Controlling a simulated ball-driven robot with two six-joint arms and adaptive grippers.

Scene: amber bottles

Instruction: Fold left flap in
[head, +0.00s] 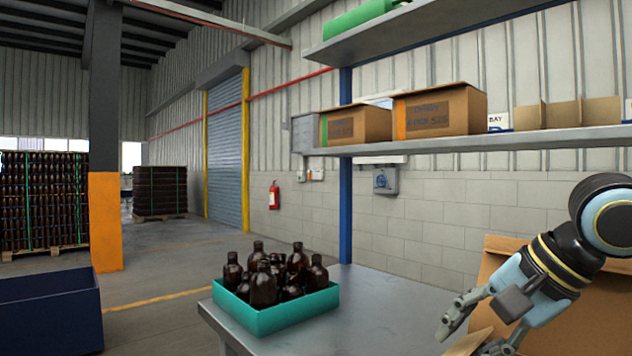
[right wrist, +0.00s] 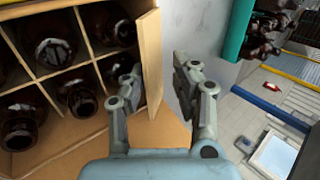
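An open cardboard box (right wrist: 60,85) with dividers holds dark amber bottles (right wrist: 82,100) in the right wrist view. An upright cardboard panel (right wrist: 152,65) at its edge stands between the fingers of my right gripper (right wrist: 156,80), which are spread apart. I cannot tell whether either finger touches it. More cardboard (right wrist: 160,135) spreads below the fingers. In the head view my right gripper (head: 474,334) is open at the lower right, in front of a raised brown flap (head: 495,258); my arm hides much of the box. My left gripper is not in view.
A teal tray (head: 290,310) of several amber bottles (head: 263,285) stands on the grey table (head: 370,290), left of the box. The table between them is clear. A shelf (head: 470,143) with cartons is above. A dark blue bin (head: 50,312) is at far left.

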